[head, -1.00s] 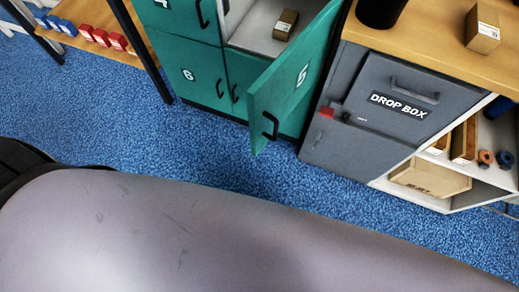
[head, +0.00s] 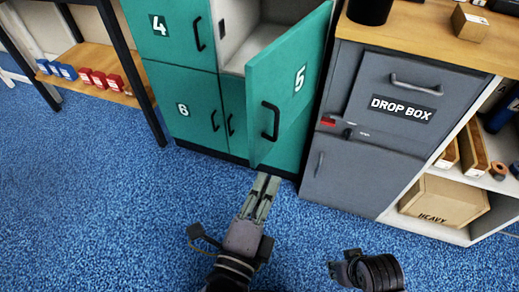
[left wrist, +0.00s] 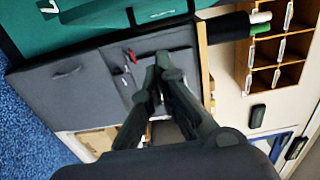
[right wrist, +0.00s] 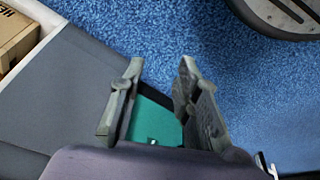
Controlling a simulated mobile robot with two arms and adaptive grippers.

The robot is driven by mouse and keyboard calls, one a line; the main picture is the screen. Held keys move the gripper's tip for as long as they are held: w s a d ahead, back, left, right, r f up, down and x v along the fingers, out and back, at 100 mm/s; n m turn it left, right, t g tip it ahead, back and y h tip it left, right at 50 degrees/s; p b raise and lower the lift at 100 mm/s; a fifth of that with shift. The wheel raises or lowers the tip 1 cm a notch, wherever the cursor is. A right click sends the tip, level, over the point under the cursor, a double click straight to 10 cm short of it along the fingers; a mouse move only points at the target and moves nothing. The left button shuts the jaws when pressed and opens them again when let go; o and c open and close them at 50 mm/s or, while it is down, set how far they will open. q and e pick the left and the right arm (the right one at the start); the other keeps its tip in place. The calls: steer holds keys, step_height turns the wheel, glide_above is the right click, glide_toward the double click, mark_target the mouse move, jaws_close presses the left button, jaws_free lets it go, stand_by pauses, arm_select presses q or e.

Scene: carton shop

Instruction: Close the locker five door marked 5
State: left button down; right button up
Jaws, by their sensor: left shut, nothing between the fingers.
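The locker five door (head: 283,101) is teal, marked 5, with a black handle (head: 270,121). It stands open, swung out in front of the grey compartment (head: 252,35). My left gripper (head: 268,180) is shut and empty, its tips just below the door's lower edge in the head view; I cannot tell if they touch it. The left wrist view shows its fingertips (left wrist: 163,62) together before the grey drop box. My right gripper is partly in the head view (head: 368,272), low and right of the door. In the right wrist view its fingers (right wrist: 157,75) are apart and empty.
The drop box cabinet (head: 393,100) stands close on the right, beside a shelf holding a HEAVY carton (head: 442,200). A shelf with red and blue boxes (head: 90,78) is left. Blue carpet (head: 110,220) is clear in front.

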arm_select(q)
glide_toward(275, 132)
steer(key=w+d, duration=0.4)
steer(key=w, duration=0.1)
steer(key=shift+w+a, duration=0.55)
steer(key=shift+a, duration=0.4)
steer(key=shift+w+a+b, duration=0.3)
steer(key=shift+a, duration=0.25)
arm_select(e)
steer(key=shift+v, duration=1.1)
arm_select(q)
steer(key=shift+r, duration=0.1)
arm_select(e)
steer(key=shift+w+r, duration=0.1)
steer(key=shift+w, duration=0.15)
